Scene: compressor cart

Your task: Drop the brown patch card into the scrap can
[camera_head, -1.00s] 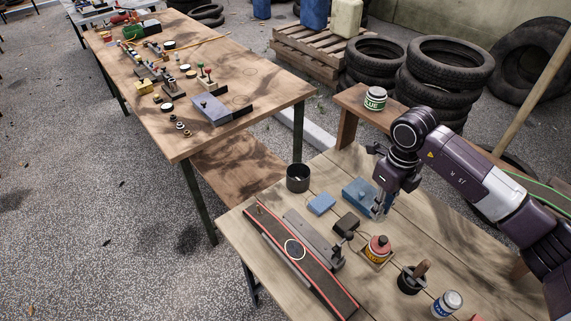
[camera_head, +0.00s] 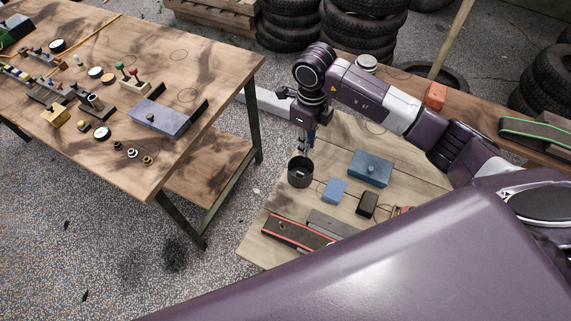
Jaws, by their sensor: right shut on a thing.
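The scrap can (camera_head: 300,178) is a dark, open round can at the left back of the near wooden table. My right gripper (camera_head: 303,152) points down over the can's mouth, its fingertips at or just above the rim. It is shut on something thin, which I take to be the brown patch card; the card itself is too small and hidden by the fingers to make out. I cannot tell whether it is inside the rim. My left gripper is not in view.
A blue box (camera_head: 370,169), a light blue block (camera_head: 334,190) and a black block (camera_head: 367,204) stand right of the can. A red-edged strip (camera_head: 290,232) lies in front. My purple body covers the lower right. A cluttered bench (camera_head: 190,60) stands left.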

